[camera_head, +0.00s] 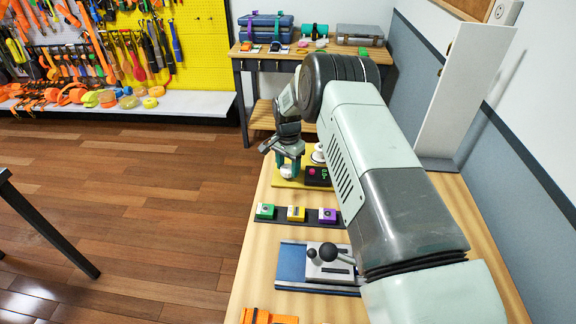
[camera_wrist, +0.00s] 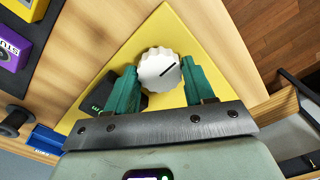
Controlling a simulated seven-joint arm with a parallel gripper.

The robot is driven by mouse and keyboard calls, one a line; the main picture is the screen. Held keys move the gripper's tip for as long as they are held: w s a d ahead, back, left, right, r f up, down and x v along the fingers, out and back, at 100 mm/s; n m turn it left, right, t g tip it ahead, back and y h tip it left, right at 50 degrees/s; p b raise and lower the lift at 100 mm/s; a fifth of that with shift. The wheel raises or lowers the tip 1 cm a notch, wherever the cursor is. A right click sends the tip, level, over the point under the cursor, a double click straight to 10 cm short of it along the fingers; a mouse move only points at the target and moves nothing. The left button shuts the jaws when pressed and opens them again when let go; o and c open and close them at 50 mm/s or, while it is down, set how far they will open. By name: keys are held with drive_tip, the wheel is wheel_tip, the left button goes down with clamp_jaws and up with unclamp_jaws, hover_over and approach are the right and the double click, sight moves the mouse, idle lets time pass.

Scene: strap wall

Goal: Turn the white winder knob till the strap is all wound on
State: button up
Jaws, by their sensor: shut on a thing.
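In the wrist view a white scalloped winder knob (camera_wrist: 155,66) with a dark pointer line sits on a yellow plate (camera_wrist: 185,25). My gripper (camera_wrist: 160,66) has its green fingers on two opposite sides of the knob and is shut on it. The pointer slants up to the right. In the head view my gripper (camera_head: 289,160) reaches down over the yellow plate (camera_head: 284,184), with the knob (camera_head: 286,171) showing white below it. A white round part (camera_head: 318,153) stands behind, partly hidden by my arm. I cannot make out the strap.
A black box (camera_head: 318,176) with a red button stands right of the knob. Nearer are green (camera_head: 265,211), yellow (camera_head: 296,213) and purple (camera_head: 328,215) boxes, and a lever unit (camera_head: 325,262). A white upright panel (camera_head: 462,90) stands at right. My arm hides much of the bench.

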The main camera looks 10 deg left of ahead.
sight(288, 168)
drive_tip(key=n, duration=0.4)
drive_tip(key=shift+n, duration=0.3)
drive_tip(key=n, duration=0.9)
drive_tip(key=shift+n, duration=2.3)
drive_tip(key=o, duration=1)
drive_tip(key=shift+o, duration=0.2)
wheel_tip(288, 168, up, 11)
